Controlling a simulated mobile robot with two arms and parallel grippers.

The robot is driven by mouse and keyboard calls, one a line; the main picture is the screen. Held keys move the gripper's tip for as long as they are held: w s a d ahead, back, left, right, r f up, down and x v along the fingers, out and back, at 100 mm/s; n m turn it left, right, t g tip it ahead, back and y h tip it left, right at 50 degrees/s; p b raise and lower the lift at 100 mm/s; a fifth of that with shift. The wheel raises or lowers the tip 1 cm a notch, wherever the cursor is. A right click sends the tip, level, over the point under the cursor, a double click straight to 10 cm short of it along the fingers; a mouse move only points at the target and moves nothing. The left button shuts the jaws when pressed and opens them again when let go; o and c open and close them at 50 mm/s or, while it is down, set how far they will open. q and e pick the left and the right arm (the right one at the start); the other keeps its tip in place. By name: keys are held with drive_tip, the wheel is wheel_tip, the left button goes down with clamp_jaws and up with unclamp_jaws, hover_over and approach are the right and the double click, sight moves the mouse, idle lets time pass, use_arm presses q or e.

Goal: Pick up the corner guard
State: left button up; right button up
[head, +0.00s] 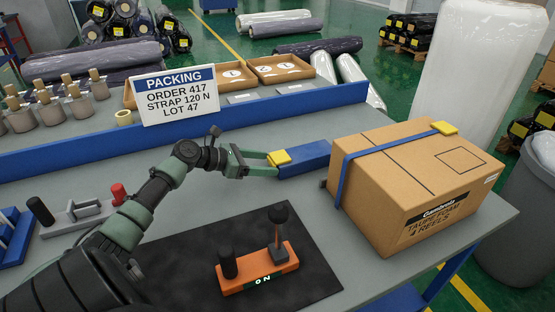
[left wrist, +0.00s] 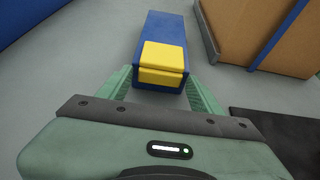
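A yellow corner guard (head: 279,157) sits on the near end of a blue block (head: 305,157) on the grey bench. In the left wrist view the guard (left wrist: 163,60) is straight ahead, on top of the blue block (left wrist: 166,25). My left gripper (head: 268,164) is open, its green fingers pointing at the guard. In the left wrist view the gripper's fingers (left wrist: 162,88) stand apart on either side of the block's near end; I cannot tell if they touch it. A second yellow guard (head: 444,128) sits on the strapped carton's top edge. My right gripper is out of view.
The strapped carton (head: 415,185) stands right of the block. An orange lever unit (head: 258,270) lies on a black mat (head: 190,270) in front. A blue rail (head: 90,148) and a packing sign (head: 178,95) are behind. Bare bench lies between rail and mat.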

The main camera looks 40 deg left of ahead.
use_arm(q)
drive_tip(key=c, duration=0.9)
drive_tip(key=shift+c, duration=0.2)
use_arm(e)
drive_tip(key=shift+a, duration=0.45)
